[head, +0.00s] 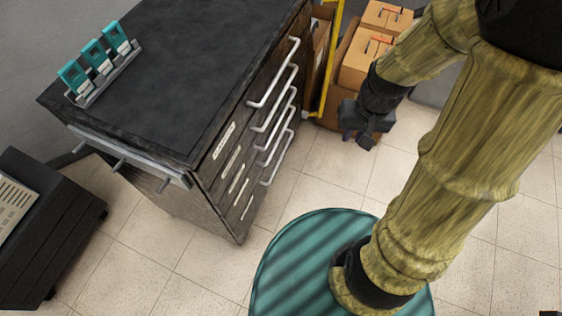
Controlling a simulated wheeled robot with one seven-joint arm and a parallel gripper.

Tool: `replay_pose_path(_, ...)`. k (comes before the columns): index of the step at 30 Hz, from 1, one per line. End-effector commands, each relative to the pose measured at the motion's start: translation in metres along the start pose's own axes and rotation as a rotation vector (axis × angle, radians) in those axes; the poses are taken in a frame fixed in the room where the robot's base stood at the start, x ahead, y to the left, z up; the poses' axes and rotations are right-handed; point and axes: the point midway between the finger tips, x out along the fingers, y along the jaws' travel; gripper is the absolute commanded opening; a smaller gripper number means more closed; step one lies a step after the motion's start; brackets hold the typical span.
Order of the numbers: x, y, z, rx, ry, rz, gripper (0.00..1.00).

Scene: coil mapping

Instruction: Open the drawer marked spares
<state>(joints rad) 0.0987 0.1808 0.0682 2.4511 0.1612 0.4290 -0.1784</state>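A dark cabinet (135,80) stands left of centre, with a stack of several drawers on its right-hand face. Each drawer has a pale bar handle, the top one (272,75) being the nearest to the cabinet top. Small white labels, such as the top one (223,140), sit on the drawer fronts. Their writing is too small to read, so I cannot tell which drawer is marked spares. All the drawers look shut. My gripper (357,140) hangs to the right of the handles, apart from them. I see nothing held in it, but its fingers are too dark and small to judge.
Several teal devices (96,58) stand in a rack on the cabinet top. A rail with pegs (125,160) is on its near side. Cardboard boxes (367,55) and a yellow frame (330,60) stand behind my gripper. A low black unit (60,220) is at left.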

Motion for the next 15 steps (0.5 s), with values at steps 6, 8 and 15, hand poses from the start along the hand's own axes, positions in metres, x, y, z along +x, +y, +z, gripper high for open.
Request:
replay_pose_path(6, 0.107, 0.001, -0.012, 0.017, -0.116, -0.122, 0.18)
replay_pose_path(8, 0.132, 0.000, -0.015, 0.020, -0.142, -0.163, 0.18)
replay_pose_path(15, 0.229, -0.006, -0.030, 0.045, -0.213, -0.353, 0.18)
